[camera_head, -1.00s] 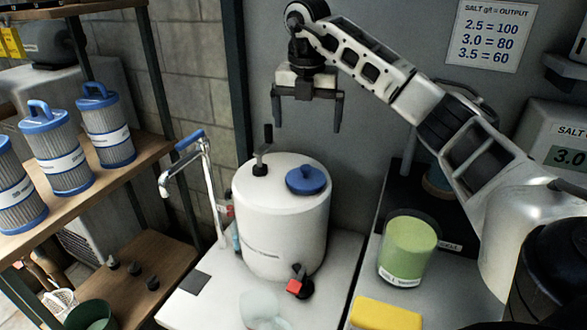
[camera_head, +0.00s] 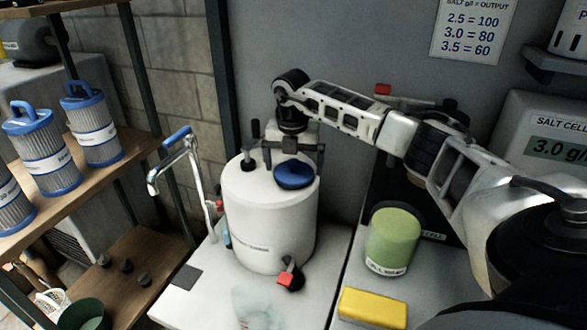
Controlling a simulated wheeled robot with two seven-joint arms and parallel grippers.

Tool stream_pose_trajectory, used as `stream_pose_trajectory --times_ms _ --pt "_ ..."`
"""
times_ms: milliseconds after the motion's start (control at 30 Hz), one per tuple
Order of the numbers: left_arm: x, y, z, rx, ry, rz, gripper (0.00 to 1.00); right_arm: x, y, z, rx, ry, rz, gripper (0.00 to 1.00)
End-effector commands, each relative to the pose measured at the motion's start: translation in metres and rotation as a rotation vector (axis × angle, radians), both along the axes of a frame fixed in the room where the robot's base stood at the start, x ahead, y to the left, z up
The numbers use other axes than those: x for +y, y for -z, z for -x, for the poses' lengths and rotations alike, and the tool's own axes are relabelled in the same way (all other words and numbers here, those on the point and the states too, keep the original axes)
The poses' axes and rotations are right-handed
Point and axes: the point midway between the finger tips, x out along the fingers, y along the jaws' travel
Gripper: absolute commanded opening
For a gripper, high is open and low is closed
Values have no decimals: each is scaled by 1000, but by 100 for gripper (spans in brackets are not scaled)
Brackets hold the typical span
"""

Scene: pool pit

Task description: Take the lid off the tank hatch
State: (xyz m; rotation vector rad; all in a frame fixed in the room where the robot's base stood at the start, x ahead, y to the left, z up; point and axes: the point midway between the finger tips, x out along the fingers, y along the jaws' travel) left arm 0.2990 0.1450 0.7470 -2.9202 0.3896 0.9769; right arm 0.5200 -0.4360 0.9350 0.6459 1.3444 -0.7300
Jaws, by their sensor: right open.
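The white cylindrical tank (camera_head: 268,225) stands upright on the light bench. Its blue round lid (camera_head: 294,176) sits on the tank's top, right of a black fitting (camera_head: 248,162). My right gripper (camera_head: 293,163) is open and empty, low over the tank top. One finger is left of the lid and the other is at its right side. The lid is between or just in front of the fingers; I cannot tell whether they touch it. My left gripper is not in view.
A metal tap-like pipe with a blue handle (camera_head: 177,137) stands left of the tank. A red-handled valve (camera_head: 288,277) is at the tank's lower front. A green container (camera_head: 393,240) and a yellow block (camera_head: 373,308) are to the right. Filter cartridges (camera_head: 92,130) stand on the left shelf.

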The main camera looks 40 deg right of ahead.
Motion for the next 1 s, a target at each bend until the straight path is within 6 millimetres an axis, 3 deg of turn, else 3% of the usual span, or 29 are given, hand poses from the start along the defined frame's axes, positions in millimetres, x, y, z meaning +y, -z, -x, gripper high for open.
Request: stream_pose_trajectory --times_ms 200,333,767,1000 --pt "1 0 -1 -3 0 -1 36 0 1 0 0 0 0 100" --pt "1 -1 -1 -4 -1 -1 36 0 1 0 0 0 0 65" --pt "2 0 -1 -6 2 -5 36 0 -5 0 -1 0 0 64" --pt "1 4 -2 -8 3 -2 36 2 -39 5 -6 -2 -1 64"
